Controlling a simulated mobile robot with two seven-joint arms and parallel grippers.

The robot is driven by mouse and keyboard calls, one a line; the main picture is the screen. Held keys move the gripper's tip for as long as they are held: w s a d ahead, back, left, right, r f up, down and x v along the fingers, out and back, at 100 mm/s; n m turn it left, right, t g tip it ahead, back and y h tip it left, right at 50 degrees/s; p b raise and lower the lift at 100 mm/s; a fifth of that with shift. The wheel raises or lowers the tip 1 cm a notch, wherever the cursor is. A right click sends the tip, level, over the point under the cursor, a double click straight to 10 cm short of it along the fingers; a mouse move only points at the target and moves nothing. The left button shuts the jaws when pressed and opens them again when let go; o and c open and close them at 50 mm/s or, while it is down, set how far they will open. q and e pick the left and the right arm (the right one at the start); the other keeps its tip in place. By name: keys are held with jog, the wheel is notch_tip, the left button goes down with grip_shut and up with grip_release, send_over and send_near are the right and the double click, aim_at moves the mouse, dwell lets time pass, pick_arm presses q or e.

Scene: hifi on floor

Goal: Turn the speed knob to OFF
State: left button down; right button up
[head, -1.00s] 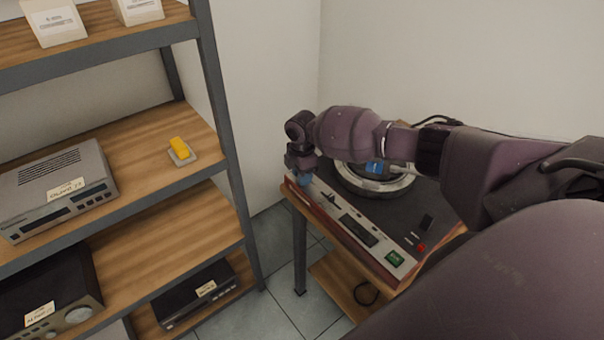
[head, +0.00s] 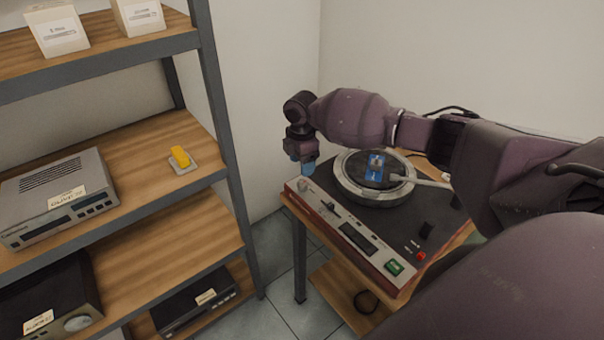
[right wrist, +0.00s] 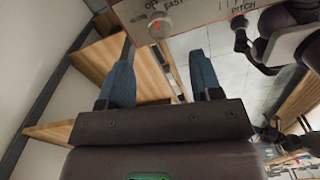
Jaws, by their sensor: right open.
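The record player (head: 345,225) stands on a small wooden table. Its pale front panel carries the round speed knob (head: 305,186) at the left end. In the right wrist view the knob (right wrist: 160,27) shows a red mark, with SLOW and FAST printed near it; I cannot read exactly which position the mark points to. My right gripper (head: 301,167) is just above and behind the knob, apart from it. In the right wrist view its blue fingers (right wrist: 163,72) are spread with nothing between them. My left gripper is not clearly in view.
The platter (head: 350,188) with a blue-labelled centre and the tonearm (head: 425,182) lie beside the panel. A metal-framed shelf (head: 215,110) with hi-fi units stands left, with a floor gap between.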

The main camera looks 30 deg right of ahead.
jog(key=shift+r, duration=1.5)
